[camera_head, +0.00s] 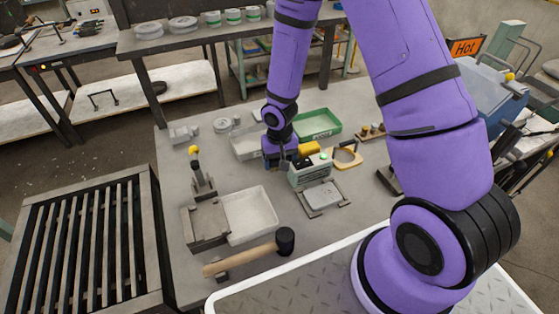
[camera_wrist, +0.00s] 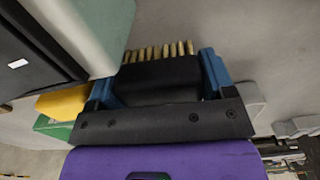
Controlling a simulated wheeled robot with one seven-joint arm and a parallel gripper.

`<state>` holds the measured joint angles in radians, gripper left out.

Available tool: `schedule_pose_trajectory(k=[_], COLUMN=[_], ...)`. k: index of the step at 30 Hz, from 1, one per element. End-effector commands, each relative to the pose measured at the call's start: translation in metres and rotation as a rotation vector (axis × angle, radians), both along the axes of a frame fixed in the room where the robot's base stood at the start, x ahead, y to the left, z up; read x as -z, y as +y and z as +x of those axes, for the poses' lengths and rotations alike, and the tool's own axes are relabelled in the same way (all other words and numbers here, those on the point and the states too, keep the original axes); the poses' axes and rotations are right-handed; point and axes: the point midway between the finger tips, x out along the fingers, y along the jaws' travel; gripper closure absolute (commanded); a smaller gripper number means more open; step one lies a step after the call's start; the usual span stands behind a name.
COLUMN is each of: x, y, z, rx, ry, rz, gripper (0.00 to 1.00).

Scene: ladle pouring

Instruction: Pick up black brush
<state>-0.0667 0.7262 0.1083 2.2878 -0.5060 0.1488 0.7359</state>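The black brush (camera_wrist: 160,76) shows in the wrist view, with a row of tan bristles (camera_wrist: 158,50) along its far edge. My gripper (camera_wrist: 160,80) has its blue fingers apart, one on each side of the brush's black body. I see no clear gap at either side, but cannot tell whether the fingers press on it. In the head view my gripper (camera_head: 281,158) points down at the table, beside a pale green and grey device (camera_head: 310,172). The brush cannot be made out there; my gripper and the device block that spot.
A green tray (camera_head: 318,124) is farther back. A white tray (camera_head: 250,214) and a black-headed mallet (camera_head: 285,241) lie nearer. Some grey tabletop (camera_head: 235,180) is bare to the left.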

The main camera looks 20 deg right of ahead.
Motion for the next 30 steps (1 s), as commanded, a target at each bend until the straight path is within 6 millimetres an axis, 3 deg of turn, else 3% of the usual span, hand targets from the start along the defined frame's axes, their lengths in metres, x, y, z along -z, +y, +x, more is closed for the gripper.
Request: schedule_pose_trajectory(k=[1,3,17,30], x=[0.000,0.000,-0.010,-0.072], y=[0.000,0.000,0.000,0.000], z=[0.000,0.000,0.001,0.001], rx=[0.000,0.000,0.002,0.001], ry=[0.000,0.000,-0.002,-0.003], rz=[0.000,0.000,0.001,0.001], gripper=[0.36,0.51,0.51,0.51])
